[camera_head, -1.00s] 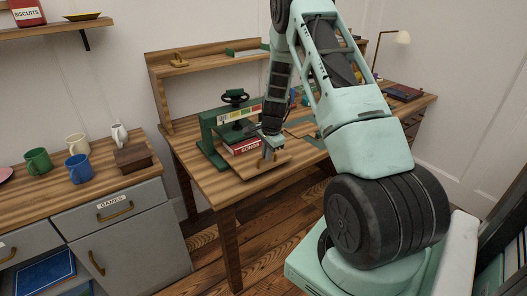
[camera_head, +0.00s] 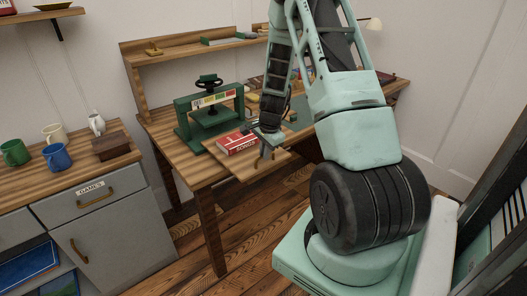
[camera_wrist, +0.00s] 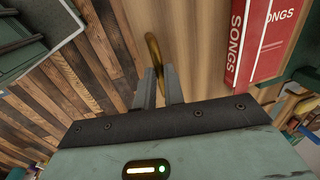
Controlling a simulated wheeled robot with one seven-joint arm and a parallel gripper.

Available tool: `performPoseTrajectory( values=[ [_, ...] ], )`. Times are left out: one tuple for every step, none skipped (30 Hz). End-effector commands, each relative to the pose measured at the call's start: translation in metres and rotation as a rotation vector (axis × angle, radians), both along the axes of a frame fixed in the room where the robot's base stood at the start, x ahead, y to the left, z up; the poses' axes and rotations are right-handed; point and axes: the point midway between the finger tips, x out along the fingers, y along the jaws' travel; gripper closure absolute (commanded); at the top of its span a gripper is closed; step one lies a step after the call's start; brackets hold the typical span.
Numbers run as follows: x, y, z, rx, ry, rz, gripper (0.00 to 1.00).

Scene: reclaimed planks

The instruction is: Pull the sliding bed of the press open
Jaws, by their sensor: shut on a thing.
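The green press (camera_head: 210,112) stands on the wooden desk, with a dark handwheel on top. Its wooden sliding bed (camera_head: 243,166) sticks out at the front, past the desk's front edge. A red book marked SONGS (camera_head: 237,143) lies on the bed, clear of the press frame; it also shows in the wrist view (camera_wrist: 262,40). My gripper (camera_head: 265,158) is at the bed's front end. In the wrist view my gripper's fingers (camera_wrist: 159,86) are shut on the brass handle (camera_wrist: 153,52) of the bed. Part of the handle is hidden between the fingers.
A grey cabinet (camera_head: 105,225) with mugs on its wooden top stands to the left, with a gap before the desk (camera_head: 172,160). The plank floor in front of the desk is clear. A shelf unit (camera_head: 495,200) stands at the right.

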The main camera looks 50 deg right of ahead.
Motion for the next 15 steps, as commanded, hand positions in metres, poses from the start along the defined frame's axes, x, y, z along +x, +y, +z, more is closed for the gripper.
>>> performPoseTrajectory(
  values=[
    [0.0003,-0.0001,0.0007,0.0,-0.001,0.0,1.0],
    [0.0002,-0.0002,0.0007,0.0,-0.001,0.0,1.0],
    [0.0003,-0.0002,0.0007,0.0,-0.001,0.0,1.0],
    [0.0003,-0.0002,0.0007,0.0,-0.001,0.0,1.0],
    [0.0003,-0.0002,0.0007,0.0,-0.001,0.0,1.0],
    [0.0004,-0.0002,0.0007,0.0,-0.001,0.0,1.0],
    [0.0004,-0.0003,0.0007,0.0,-0.001,0.0,0.87],
    [0.0004,-0.0002,0.0007,0.0,-0.001,0.0,0.78],
    [0.0004,-0.0003,0.0007,0.0,-0.001,0.0,0.68],
    [0.0004,-0.0002,0.0007,0.0,-0.001,0.0,0.68],
    [0.0005,-0.0002,0.0006,0.0,-0.001,0.0,0.68],
    [0.0004,-0.0002,0.0006,0.0,-0.001,0.0,0.68],
    [0.0004,-0.0002,0.0005,0.0,-0.001,0.0,0.68],
    [0.0004,-0.0002,0.0005,0.0,-0.001,0.0,0.68],
    [0.0004,-0.0002,0.0004,0.0,-0.001,0.0,0.68]
  ],
)
